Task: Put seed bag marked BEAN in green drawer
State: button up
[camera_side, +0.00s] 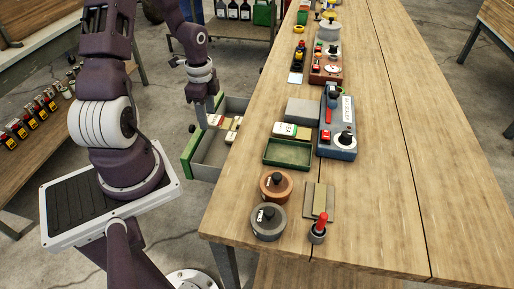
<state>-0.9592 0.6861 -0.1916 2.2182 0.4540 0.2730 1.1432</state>
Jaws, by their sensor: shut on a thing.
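A drawer with a green front (191,152) stands pulled out from the table's left side, open at the top. My gripper (212,112) is over the far end of the drawer. It is shut on a small pale seed bag (215,120) with a reddish mark; its label is too small to read. Other pale bags (236,125) show close beside it in the drawer area. I cannot tell whether the held bag touches them or the drawer floor. Another pale, marked bag (285,129) lies on the table behind a green tray.
The green tray (287,163) is on the wooden table (370,215), with a copper-coloured round tin (276,188) and a dark tin (268,222) nearer. A blue-grey box (337,140) stands to its right. The table's right half is clear.

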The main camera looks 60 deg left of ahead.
jog(key=s+d, duration=0.2)
send_over(222, 165)
jog(key=s+a, duration=0.3)
notch_tip(222, 165, down, 14)
jog(key=shift+d, duration=0.15)
jog(key=w+d, duration=0.1)
jog(key=w+d+f, duration=0.1)
jog(key=w, duration=0.1)
jog(key=shift+d+f, duration=0.15)
jog(key=shift+d, duration=0.25)
jog(key=o, duration=1)
